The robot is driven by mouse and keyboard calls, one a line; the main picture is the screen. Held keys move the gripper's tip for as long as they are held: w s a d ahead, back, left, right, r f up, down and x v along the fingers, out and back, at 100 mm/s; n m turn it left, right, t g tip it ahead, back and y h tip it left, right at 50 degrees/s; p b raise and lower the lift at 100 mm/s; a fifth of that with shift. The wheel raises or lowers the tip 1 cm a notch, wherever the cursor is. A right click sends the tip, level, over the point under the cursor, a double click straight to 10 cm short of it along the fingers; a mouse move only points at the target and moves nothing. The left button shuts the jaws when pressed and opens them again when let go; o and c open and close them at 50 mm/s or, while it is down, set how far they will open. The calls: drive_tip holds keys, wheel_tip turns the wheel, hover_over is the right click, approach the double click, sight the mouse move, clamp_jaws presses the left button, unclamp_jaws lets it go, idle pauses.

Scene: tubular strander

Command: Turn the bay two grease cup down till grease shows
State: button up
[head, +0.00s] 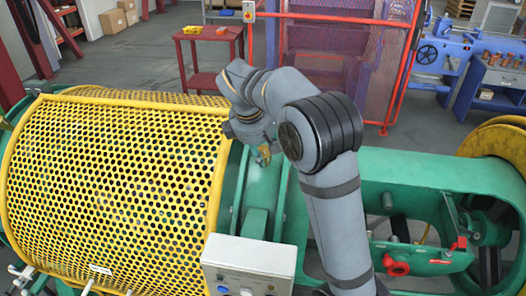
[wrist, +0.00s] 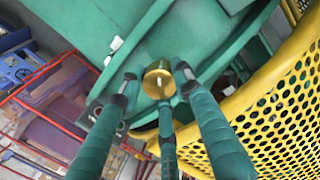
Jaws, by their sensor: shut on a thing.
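The brass grease cup (wrist: 158,82) sits on the green machine frame (wrist: 165,40) in the wrist view, its round top facing the camera. My gripper (wrist: 158,85) has its three teal fingers set around the cup, shut on it. Small gaps seem to show beside the fingertips, so the exact contact is hard to see. In the head view a small brass-coloured spot (head: 264,154) shows below my wrist, at the green frame; my arm hides most of the gripper there. I cannot see any grease at the cup.
A yellow perforated guard (head: 120,170) stands close on the left in the head view and close on the right in the wrist view (wrist: 270,110). A grey control box (head: 248,262) is in front.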

drive_tip(key=m, duration=0.3)
drive_tip(key=shift+d+f+m, duration=0.1)
drive_tip(key=shift+f+m, duration=0.05)
drive_tip(key=shift+m, duration=0.25)
drive_tip(key=m+b, duration=0.1)
drive_tip(key=m, duration=0.2)
drive_tip(key=m+b, duration=0.1)
drive_tip(key=m, duration=0.2)
drive_tip(key=m+b, duration=0.1)
drive_tip(key=m, duration=0.2)
drive_tip(key=shift+s+f+m+g+y, duration=0.1)
drive_tip(key=shift+m+g+y, duration=0.3)
drive_tip(key=m+b, duration=0.3)
drive_tip(key=m, duration=0.4)
drive_tip(key=shift+y, duration=0.4)
drive_tip(key=m+b, duration=0.1)
drive_tip(key=m, duration=0.2)
drive_tip(key=shift+m+b, duration=0.3)
drive_tip(key=shift+b, duration=0.1)
drive_tip(key=shift+m+t+b, duration=0.3)
drive_tip(key=shift+m+b, duration=0.4)
drive_tip(key=shift+m, duration=0.8)
drive_tip(key=shift+r, duration=0.2)
